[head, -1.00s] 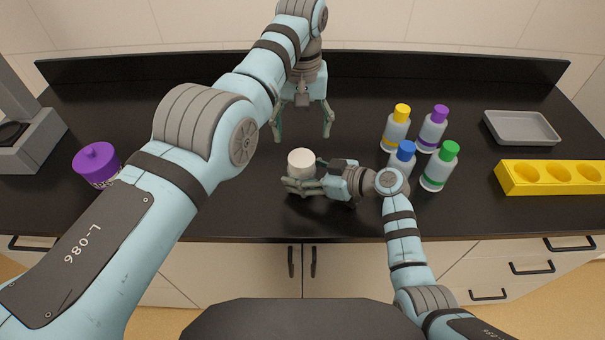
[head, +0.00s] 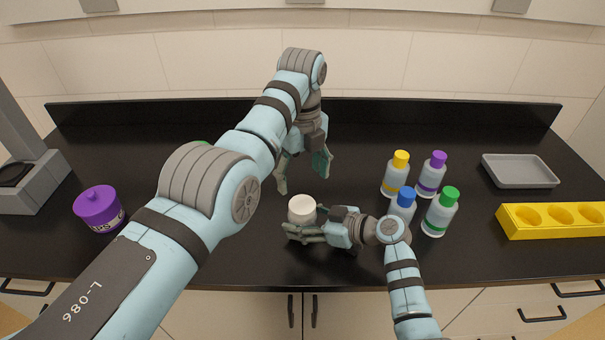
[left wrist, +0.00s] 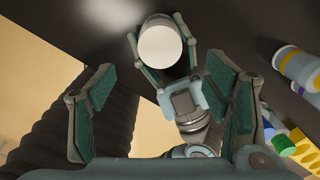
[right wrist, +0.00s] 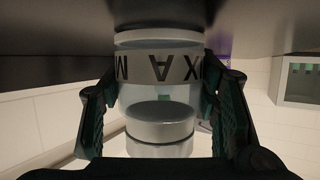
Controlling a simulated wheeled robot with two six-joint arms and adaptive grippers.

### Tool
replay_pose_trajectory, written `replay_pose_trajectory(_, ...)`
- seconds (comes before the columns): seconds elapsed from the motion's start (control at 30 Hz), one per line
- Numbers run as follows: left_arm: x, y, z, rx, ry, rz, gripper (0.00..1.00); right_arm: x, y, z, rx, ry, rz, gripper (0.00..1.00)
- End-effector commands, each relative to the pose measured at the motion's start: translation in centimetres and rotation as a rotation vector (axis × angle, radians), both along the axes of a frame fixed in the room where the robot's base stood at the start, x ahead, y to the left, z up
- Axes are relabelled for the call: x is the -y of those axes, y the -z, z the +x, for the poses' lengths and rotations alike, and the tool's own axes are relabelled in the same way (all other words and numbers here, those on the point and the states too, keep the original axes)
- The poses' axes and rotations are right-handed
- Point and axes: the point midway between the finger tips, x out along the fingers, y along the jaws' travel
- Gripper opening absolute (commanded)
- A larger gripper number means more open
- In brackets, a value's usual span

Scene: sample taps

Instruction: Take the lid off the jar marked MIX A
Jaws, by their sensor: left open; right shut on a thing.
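The jar marked MIX A (right wrist: 185,68) stands on the counter, and its lettering appears upside down in the right wrist view. Its white lid (head: 301,205) is on it and shows as a pale disc in the left wrist view (left wrist: 160,48). My right gripper (head: 295,231) is shut around the jar's body from the right, below the lid, with a finger on each side. My left gripper (head: 302,174) is open and empty, above and a little behind the lid, its fingers pointing down and apart from it.
Several capped bottles stand right of the jar, the blue-capped one (head: 403,204) near my right wrist. A purple jar (head: 98,208) is at left, with a grey device (head: 40,185) beyond it. A grey tray (head: 519,171) and yellow rack (head: 552,219) lie at right.

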Motion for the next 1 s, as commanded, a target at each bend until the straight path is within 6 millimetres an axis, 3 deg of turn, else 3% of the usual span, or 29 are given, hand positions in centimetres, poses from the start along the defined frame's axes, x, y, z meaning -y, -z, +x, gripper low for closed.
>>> replay_pose_trajectory(0.1,0.0,0.1,0.0,-0.001,0.187,0.000,0.70,0.1,0.3,-0.1,-0.005,-0.001,-0.004,0.00)
replay_pose_trajectory(0.2,0.0,0.9,0.0,-0.003,0.245,0.000,0.70,0.1,0.3,-0.1,-0.005,-0.001,-0.004,0.00)
replay_pose_trajectory(0.53,-0.1,7.0,0.0,-0.001,0.247,0.001,0.70,0.1,0.3,-0.1,-0.006,-0.001,-0.005,0.00)
replay_pose_trajectory(0.87,0.0,8.1,0.0,0.001,0.246,0.001,0.70,0.1,0.4,-0.2,-0.007,-0.002,-0.006,0.00)
replay_pose_trajectory(1.0,0.0,8.1,0.0,0.001,0.246,0.001,0.49,0.1,0.4,-0.2,-0.007,-0.002,-0.006,0.00)
